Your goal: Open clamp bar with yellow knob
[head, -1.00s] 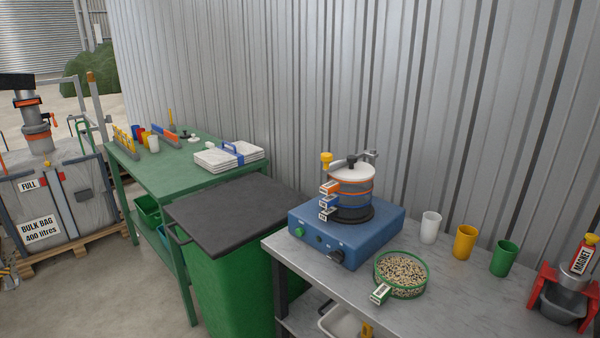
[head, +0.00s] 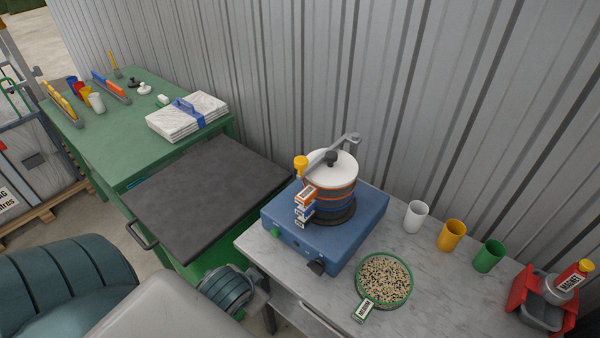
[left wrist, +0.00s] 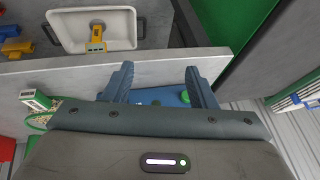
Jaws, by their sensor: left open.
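The yellow knob (head: 301,164) stands at the front-left end of the grey clamp bar (head: 322,156). The bar lies across the white lid of the sieve stack (head: 333,192) and reaches a bracket at the back right. The stack stands on a blue shaker base (head: 330,238). My left arm enters the head view at the lower left, in front of the bench; its fingers are not clearly seen there. In the left wrist view my left gripper (left wrist: 158,68) is open and empty, with part of the blue base (left wrist: 160,97) beyond the fingers. The knob is hidden there. My right gripper is not in view.
A round sieve of grains (head: 384,280) sits at the bench front. White, yellow and green cups (head: 452,236) stand to the right, then a red magnet stand (head: 540,298). A dark-lidded green bin (head: 205,195) is left of the bench. The corrugated wall is close behind.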

